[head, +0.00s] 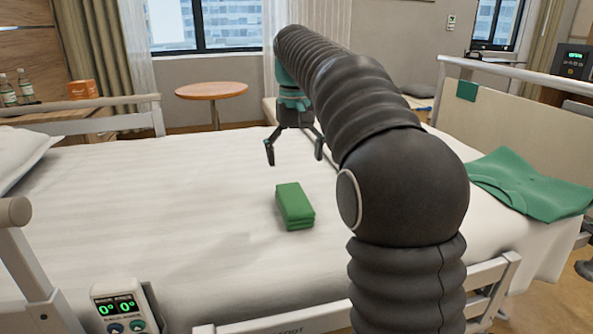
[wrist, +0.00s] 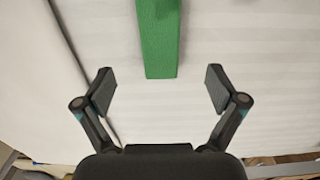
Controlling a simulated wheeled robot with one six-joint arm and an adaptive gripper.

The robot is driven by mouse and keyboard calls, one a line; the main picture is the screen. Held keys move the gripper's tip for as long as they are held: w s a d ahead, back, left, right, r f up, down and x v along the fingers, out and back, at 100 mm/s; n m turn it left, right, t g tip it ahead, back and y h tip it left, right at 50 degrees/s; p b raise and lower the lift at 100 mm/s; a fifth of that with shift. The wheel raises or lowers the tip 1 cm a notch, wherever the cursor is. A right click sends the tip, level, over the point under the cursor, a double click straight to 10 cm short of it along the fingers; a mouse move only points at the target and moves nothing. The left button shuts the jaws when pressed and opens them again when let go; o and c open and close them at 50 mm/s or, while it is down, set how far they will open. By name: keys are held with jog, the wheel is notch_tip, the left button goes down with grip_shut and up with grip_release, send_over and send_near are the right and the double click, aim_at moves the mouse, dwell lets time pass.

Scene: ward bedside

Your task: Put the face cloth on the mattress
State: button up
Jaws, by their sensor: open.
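The face cloth (head: 294,206) is a green folded block lying on the white mattress (head: 120,200), near the middle of the bed. Its near end also shows at the top of the wrist view (wrist: 158,40). My gripper (head: 294,152) is open and empty above the mattress, behind the cloth in the head view. In the wrist view my two fingers (wrist: 160,92) are spread wide, with the cloth beyond them and between their lines, not touched.
A larger green cloth (head: 525,185) is spread at the bed's right end by the footboard (head: 500,115). Bed rails (head: 80,115) stand along the far and near sides. A handset (head: 125,308) hangs at the near left. The mattress left of the cloth is clear.

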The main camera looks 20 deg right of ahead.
jog(key=s+f+t, duration=0.2)
jog(key=s+t, duration=0.1)
jog(key=s, duration=1)
jog(key=s+f+t, duration=0.2)
jog(key=s+f, duration=1.1)
jog(key=s, duration=0.2)
jog(key=shift+s+a+t, duration=0.3)
jog(key=shift+s+a, duration=0.05)
jog(key=shift+s, duration=0.05)
